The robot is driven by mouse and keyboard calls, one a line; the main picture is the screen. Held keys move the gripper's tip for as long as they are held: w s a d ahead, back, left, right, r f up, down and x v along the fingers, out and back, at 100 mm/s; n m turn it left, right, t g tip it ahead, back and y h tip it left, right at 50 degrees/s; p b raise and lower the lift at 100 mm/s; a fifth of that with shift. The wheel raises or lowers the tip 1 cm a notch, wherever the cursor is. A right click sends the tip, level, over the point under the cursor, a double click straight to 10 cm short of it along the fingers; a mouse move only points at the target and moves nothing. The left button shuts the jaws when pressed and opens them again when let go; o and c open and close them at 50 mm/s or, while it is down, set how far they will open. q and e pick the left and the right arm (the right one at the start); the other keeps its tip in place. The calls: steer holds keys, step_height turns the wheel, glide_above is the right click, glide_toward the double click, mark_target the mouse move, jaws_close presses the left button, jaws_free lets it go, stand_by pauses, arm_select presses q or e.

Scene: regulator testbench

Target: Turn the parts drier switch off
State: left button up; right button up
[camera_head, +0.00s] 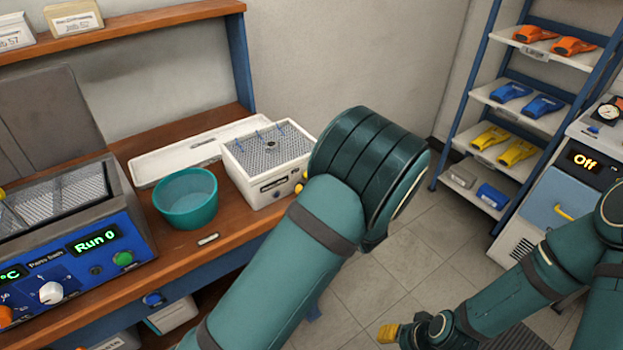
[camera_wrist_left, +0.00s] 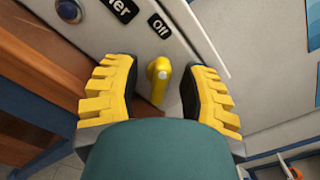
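The parts drier (camera_head: 262,184) is a white box with a grey mesh top on the wooden bench. In the left wrist view its white front (camera_wrist_left: 190,38) carries a yellow switch (camera_wrist_left: 157,82), with a black "Off" label just above it. My left gripper (camera_wrist_left: 157,92) is open, its yellow fingers on either side of the switch, with a visible gap at each side. In the head view my left arm mostly hides that gripper and the switch. My right gripper (camera_head: 388,333) is low at the bottom, far from the drier; its fingers are too small to read.
A teal bowl (camera_head: 186,198) and a white tray (camera_head: 160,162) are beside the drier. A blue parts washer (camera_head: 90,240) reading "Run 0" stands at left. A shelf rack (camera_head: 505,135) and a machine reading "Off" (camera_head: 583,160) are at right. The floor between is clear.

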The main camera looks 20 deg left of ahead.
arm_select(q)
steer(key=shift+d, duration=0.1)
steer(key=v, duration=1.2)
